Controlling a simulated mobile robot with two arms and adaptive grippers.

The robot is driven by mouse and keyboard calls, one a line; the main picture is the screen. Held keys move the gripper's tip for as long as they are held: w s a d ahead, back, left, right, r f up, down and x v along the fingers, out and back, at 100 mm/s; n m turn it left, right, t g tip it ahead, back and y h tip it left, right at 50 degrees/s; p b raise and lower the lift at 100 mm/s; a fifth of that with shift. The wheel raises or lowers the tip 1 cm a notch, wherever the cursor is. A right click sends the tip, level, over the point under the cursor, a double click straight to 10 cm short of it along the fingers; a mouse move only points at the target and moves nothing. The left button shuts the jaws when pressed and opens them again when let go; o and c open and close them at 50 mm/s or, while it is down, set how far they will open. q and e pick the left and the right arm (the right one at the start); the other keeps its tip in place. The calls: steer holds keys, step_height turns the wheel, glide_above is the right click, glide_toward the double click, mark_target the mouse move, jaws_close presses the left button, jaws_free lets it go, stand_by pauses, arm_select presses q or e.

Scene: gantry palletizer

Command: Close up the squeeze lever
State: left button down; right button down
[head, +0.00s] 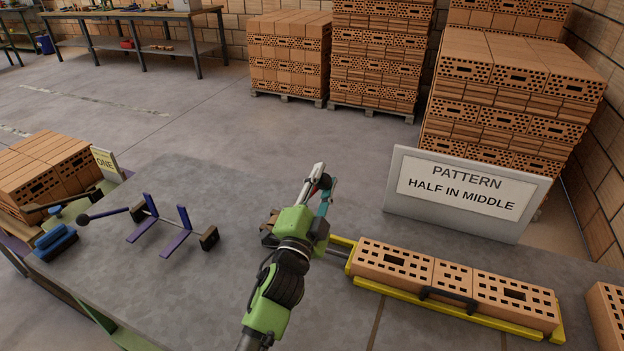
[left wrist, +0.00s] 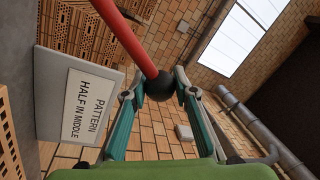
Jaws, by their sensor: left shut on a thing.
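The squeeze lever shows in the left wrist view as a red rod (left wrist: 134,34) ending in a black ball knob (left wrist: 159,87). My left gripper (left wrist: 161,84) is shut on the knob, one finger on each side. In the head view my left gripper (head: 322,180) points up and away at the left end of the yellow brick clamp (head: 345,243), and it hides most of the lever. The clamp lies along a row of perforated bricks (head: 447,280), with a black handle (head: 449,299) at its middle. My right gripper is not in view.
A sign reading "PATTERN HALF IN MIDDLE" (head: 468,192) stands behind the clamp. A purple forked tool (head: 180,230) and a blue brush (head: 55,243) lie to the left. Another brick (head: 607,312) is at the right edge. The tabletop between fork and gripper is clear.

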arm_select(q)
steer(key=shift+s+d+f, duration=0.1)
steer(key=shift+d+f, duration=0.2)
steer(key=shift+f, duration=0.15)
steer(key=c, duration=1.6)
jaws_free()
steer(key=shift+c, duration=0.2)
steer(key=shift+d, duration=0.1)
steer(key=shift+s, duration=0.1)
steer(key=shift+s+a, duration=0.25)
steer(key=shift+s, duration=0.05)
steer(key=v, duration=1.1)
steer(key=shift+s, duration=0.15)
